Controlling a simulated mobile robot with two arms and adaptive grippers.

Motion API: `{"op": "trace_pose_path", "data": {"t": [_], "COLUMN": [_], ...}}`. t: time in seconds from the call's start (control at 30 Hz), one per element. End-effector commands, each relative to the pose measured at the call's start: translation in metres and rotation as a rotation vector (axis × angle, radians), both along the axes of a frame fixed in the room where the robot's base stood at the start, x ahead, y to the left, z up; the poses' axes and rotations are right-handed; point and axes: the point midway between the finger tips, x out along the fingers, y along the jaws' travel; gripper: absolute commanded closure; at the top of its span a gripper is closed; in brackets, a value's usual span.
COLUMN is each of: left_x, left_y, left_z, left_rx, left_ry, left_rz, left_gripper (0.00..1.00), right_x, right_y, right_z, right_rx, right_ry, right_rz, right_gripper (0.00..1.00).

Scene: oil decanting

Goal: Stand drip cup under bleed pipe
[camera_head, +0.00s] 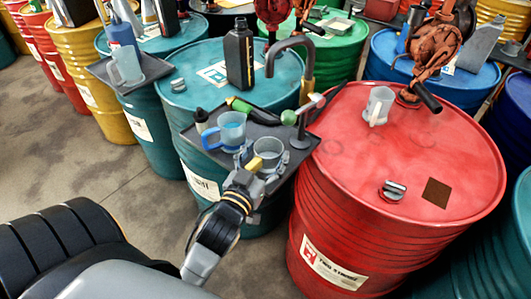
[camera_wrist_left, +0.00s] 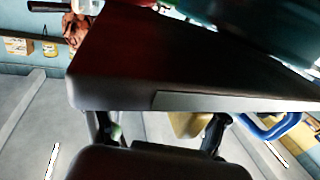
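A dark hooked pipe (camera_head: 290,43) with a brass-coloured lower part rises behind the dark tray (camera_head: 232,160). It may be the bleed pipe. On the tray stand a blue mug (camera_head: 231,131) and a grey cup (camera_head: 270,155), both upright. A light grey mug (camera_head: 379,105) stands on the red drum. I cannot tell which is the drip cup. My left gripper (camera_head: 253,166) is at the tray's front edge, close in front of the grey cup. Its grip is hidden. A dark slab fills much of the left wrist view, with a blue handle (camera_wrist_left: 270,128) at right.
A black bottle (camera_head: 240,55) stands on the teal drum (camera_head: 185,88). A valve stand (camera_head: 300,125) and a green-handled tool (camera_head: 240,106) crowd the tray. The red drum (camera_head: 335,150) has much bare top, with a cap (camera_head: 393,190) on it. A rusty pump (camera_head: 430,55) stands behind.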

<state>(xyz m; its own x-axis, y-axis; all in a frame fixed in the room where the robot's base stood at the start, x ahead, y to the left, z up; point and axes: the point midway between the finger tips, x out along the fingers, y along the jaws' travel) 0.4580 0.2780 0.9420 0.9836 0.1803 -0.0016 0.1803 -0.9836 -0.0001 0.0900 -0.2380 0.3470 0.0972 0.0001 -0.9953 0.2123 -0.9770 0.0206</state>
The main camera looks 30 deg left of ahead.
Motion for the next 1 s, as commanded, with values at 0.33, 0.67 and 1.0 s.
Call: {"op": "trace_pose_path", "data": {"t": [0.33, 0.67, 1.0], "left_x": [0.000, -0.027, -0.090], "left_y": [0.000, -0.005, -0.016], "left_z": [0.001, 0.001, 0.001], "left_rx": [0.000, -0.001, -0.001], "left_ry": [-0.001, 0.003, 0.003], "left_rz": [0.000, 0.001, 0.001], "left_gripper": [0.09, 0.09, 0.09], "right_x": [-0.005, -0.005, -0.004], "right_y": [0.008, 0.007, 0.002], "right_z": [0.000, -0.005, -0.019], "right_rx": [0.010, 0.008, 0.001], "right_ry": [0.008, 0.008, 0.007], "right_rz": [-0.002, 0.000, 0.002], "right_gripper": [0.60, 0.60, 0.60]}}
